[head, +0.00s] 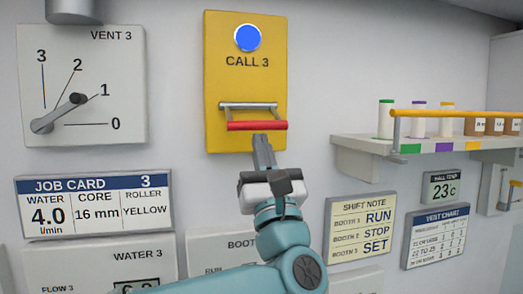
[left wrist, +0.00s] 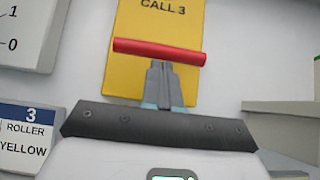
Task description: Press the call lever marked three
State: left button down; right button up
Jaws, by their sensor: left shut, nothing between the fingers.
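The yellow call panel (head: 222,85) is on the wall, marked CALL 3, with a lit blue round lamp (head: 247,38) at its top. Its lever has a red bar (head: 257,126) below a grey rod (head: 248,106). My left gripper (head: 263,143) is shut and empty, its fingertips just below the red bar. In the left wrist view the red bar (left wrist: 160,52) crosses just beyond the shut fingertips (left wrist: 162,66). I cannot tell whether they touch it. My right gripper is not in view.
A vent dial (head: 80,85) is at the upper left, above a job card (head: 94,205). A shelf (head: 365,143) with several bottles and a yellow rail (head: 455,113) juts out at the right. A shift note (head: 360,226) hangs below it.

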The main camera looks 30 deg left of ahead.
pick_arm(q)
jog(key=shift+s+d+r+g+h, duration=0.3)
jog(key=shift+r+g+h, duration=0.1)
jog(key=shift+r+h, duration=0.1)
jog(key=shift+s+d+r+g+h+b, duration=0.15)
jog(key=shift+r+g+h+b, duration=0.05)
jog(key=shift+r+g, duration=0.2)
jog(key=shift+s+d+r+g+h+b, duration=0.2)
jog(key=shift+r+g, duration=0.1)
jog(key=shift+r, duration=0.1)
jog(key=shift+s+d+r+b, duration=0.1)
jog(key=shift+d+r+b, duration=0.15)
jog(key=shift+r, duration=0.4)
notch_tip(320, 180, up, 7)
send_over(265, 127)
jog(key=s+d, duration=0.2)
jog(key=s, duration=0.1)
jog(key=shift+w+a+r+p, duration=0.15)
jog(key=shift+r+p, duration=0.05)
jog(key=shift+p, duration=0.1)
jog(key=shift+f, duration=0.1)
